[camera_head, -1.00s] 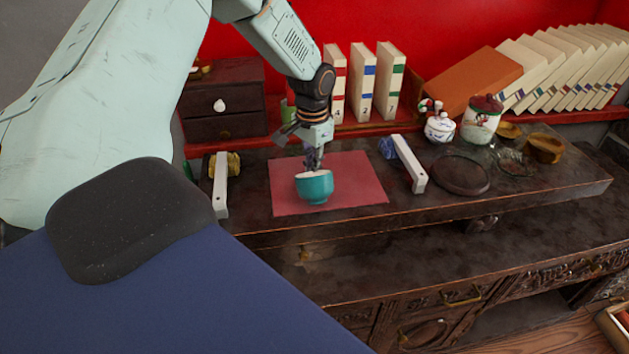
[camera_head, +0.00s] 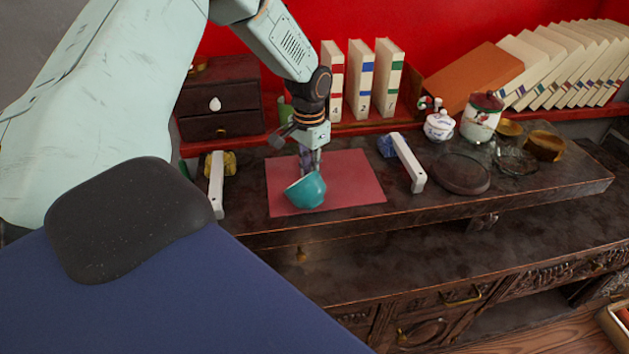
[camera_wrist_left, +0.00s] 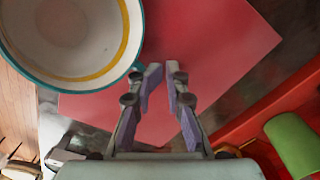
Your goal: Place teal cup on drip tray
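My left gripper (camera_head: 310,172) is just behind the cup. In the wrist view its fingertips (camera_wrist_left: 163,70) stand a small gap apart with nothing between them, beside the cup's rim. A dark round tray (camera_head: 462,174), possibly the drip tray, lies right of the mat. My right gripper is not in view.
White bars (camera_head: 217,185) and (camera_head: 408,162) stand on either side of the mat. A lidded white pot (camera_head: 439,127), a red-lidded jar (camera_head: 481,118) and brown bowls (camera_head: 545,146) are near the dark tray. Books (camera_head: 361,80) stand on the red shelf behind.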

